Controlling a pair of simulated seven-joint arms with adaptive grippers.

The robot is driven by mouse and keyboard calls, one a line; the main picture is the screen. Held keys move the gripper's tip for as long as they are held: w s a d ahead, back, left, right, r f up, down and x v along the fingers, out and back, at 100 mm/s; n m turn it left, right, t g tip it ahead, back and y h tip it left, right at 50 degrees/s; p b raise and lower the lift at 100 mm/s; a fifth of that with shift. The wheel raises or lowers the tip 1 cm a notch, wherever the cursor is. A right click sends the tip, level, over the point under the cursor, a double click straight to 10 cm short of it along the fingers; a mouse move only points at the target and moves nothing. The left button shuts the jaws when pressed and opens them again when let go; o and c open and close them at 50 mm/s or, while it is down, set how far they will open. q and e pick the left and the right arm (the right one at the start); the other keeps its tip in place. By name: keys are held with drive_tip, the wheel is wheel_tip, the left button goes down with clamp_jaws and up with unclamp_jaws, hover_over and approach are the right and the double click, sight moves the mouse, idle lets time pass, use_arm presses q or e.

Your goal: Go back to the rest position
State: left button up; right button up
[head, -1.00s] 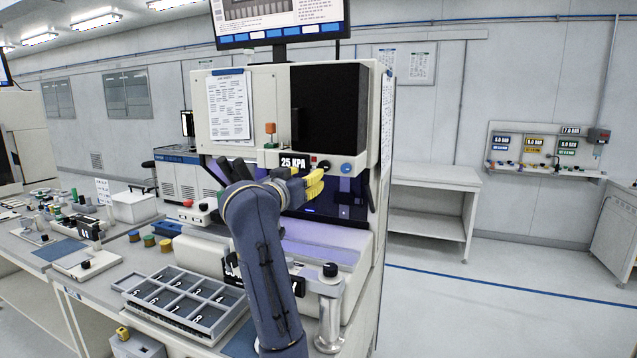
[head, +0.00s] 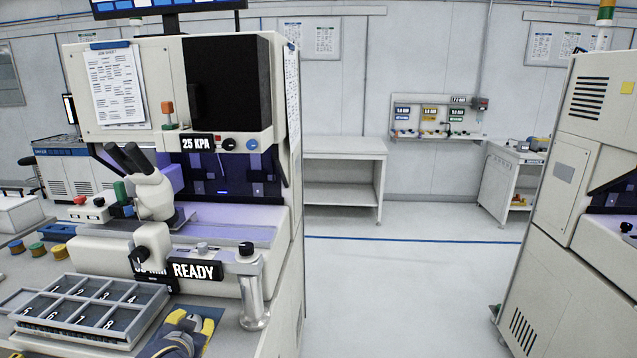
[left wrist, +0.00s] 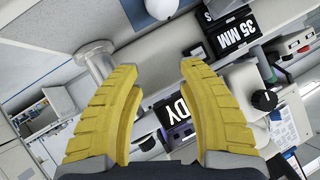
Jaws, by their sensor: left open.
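My left gripper (head: 190,324) shows at the bottom edge of the head view, low in front of the bonder (head: 165,250) and just right of the numbered tray (head: 128,338). In the left wrist view its two yellow fingers (left wrist: 157,75) are spread apart with nothing between them. The READY sign (left wrist: 172,110) and the 35 MM sign (left wrist: 233,30) lie beyond the fingertips. Most of the left arm is outside the head view. My right gripper is in neither view.
A metal post with a black knob (head: 252,290) stands close right of the left gripper. A microscope (head: 148,185) sits on the bonder. Small colored spools (head: 38,248) lie at left. Open floor (head: 400,280) separates this bonder from another machine (head: 580,210) at right.

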use_arm(q)
drive_tip(key=s+f+m+g+y, duration=0.1)
drive_tip(key=s+f+m+g, duration=0.1)
drive_tip(key=s+f, duration=0.6)
drive_tip(key=s+a+f+m+g, duration=0.1)
drive_tip(key=s+f, duration=0.3)
drive_tip(key=s, duration=0.8)
drive_tip(key=s+f+m+g+y, duration=0.1)
drive_tip(key=s+f+m+g, duration=0.1)
drive_tip(key=s+f, duration=0.65)
drive_tip(key=s+d+f+n+g+h, duration=0.1)
drive_tip(key=s+d+f+h, duration=0.15)
drive_tip(key=f, duration=1.25)
drive_tip(key=s+d+f+g+h, duration=0.1)
drive_tip(key=s+d+f+g, duration=0.15)
drive_tip(key=f, duration=1.15)
drive_tip(key=s+f+n+g+h, duration=0.1)
drive_tip(key=s+f+n+g, duration=0.1)
drive_tip(key=s+f, duration=1.8)
drive_tip(key=shift+s+d+f+n, duration=0.2)
drive_tip(key=shift+s+f+n, duration=0.2)
drive_tip(key=shift+s, duration=0.45)
drive_tip(key=shift+h, duration=0.25)
drive_tip(key=shift+o, duration=0.3)
